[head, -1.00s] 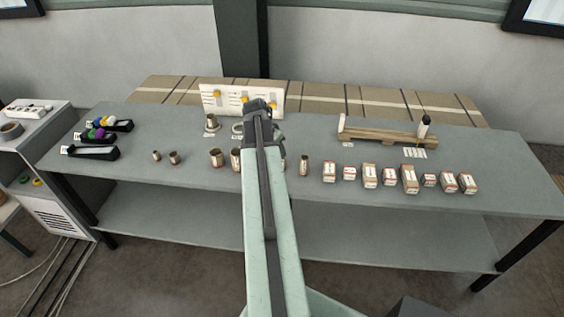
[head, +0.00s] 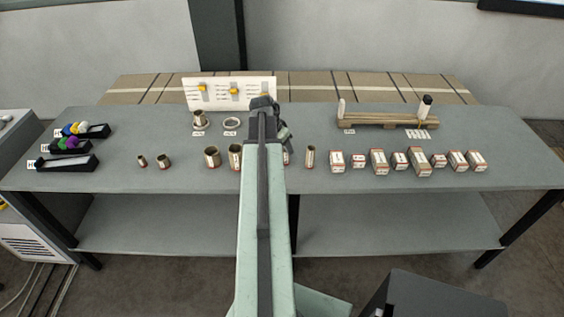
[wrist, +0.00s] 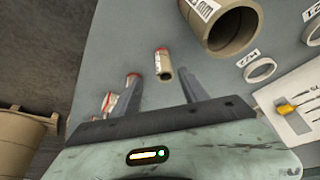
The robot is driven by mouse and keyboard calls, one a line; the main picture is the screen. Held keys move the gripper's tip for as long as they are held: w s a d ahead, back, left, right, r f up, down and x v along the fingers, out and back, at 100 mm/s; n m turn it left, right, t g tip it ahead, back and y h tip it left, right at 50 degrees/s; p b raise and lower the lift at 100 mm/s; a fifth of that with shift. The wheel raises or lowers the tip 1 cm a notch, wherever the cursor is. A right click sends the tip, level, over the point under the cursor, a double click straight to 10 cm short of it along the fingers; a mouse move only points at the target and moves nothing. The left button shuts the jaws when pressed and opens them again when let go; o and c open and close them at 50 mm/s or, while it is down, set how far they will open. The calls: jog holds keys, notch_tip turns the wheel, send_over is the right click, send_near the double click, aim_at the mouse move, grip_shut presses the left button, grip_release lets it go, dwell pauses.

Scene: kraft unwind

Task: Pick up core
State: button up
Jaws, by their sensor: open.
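Several brown cardboard cores with reddish rims stand in a row on the grey table (head: 110,183). In the head view, small ones (head: 164,161) are at left, wider ones (head: 212,157) nearer the middle, and a narrow one (head: 310,156) right of my arm. My gripper (wrist: 159,72) is open and empty. In the wrist view a narrow core (wrist: 164,65) shows between the finger tips, apparently beyond them. A large core (wrist: 232,27) is at top right. My arm hides part of the row in the head view.
White and red boxes (head: 378,162) line the table's right. A wooden rack (head: 375,121) and a white board with yellow parts (head: 215,93) stand behind. Black trays (head: 68,164) are at left. A pale ring (wrist: 259,69) lies near the large core.

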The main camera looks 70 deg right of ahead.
aim_at(286, 155)
jog(key=shift+w+f, duration=0.2)
jog(key=shift+w, duration=0.05)
jog(key=shift+b+x, duration=1.1)
jog(key=shift+s+f, duration=0.1)
jog(key=shift+f, duration=0.2)
jog(key=shift+d, duration=0.1)
jog(key=b+x, duration=0.5)
jog(key=shift+d+f, duration=0.1)
jog(key=shift+r, duration=0.2)
grip_shut()
